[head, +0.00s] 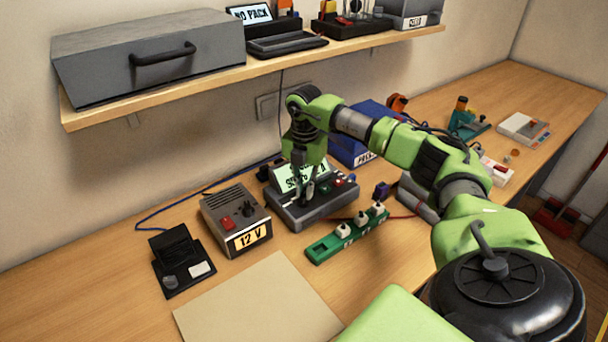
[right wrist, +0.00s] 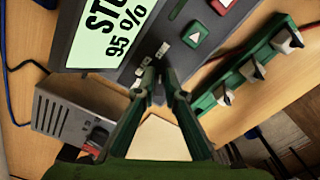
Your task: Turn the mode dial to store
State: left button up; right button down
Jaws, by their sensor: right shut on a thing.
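A grey charger unit (head: 313,214) with a tilted pale green screen stands on the bench. In the right wrist view the screen (right wrist: 108,32) reads "STO…" and "95 %", its first line cut off by the frame edge. My right gripper (head: 309,192) reaches down onto the unit's front panel just below the screen. In the right wrist view its fingertips (right wrist: 154,88) are close together at the panel, shut on the mode dial, which they mostly hide. Two small pale marks (right wrist: 163,52) show beside the tips. My left gripper is not in view.
A green triangle button (right wrist: 195,33) and a red button (right wrist: 222,5) sit near the fingers. A 12 V supply (head: 235,217) stands left, a green strip with white plugs (head: 347,236) right. A beige mat (head: 255,305) lies in front; a shelf (head: 250,72) hangs above.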

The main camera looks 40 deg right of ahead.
jog(key=shift+d+r, duration=0.1)
dwell(0.3)
jog(key=c, duration=2.1)
grip_release()
notch_tip(320, 180, up, 12)
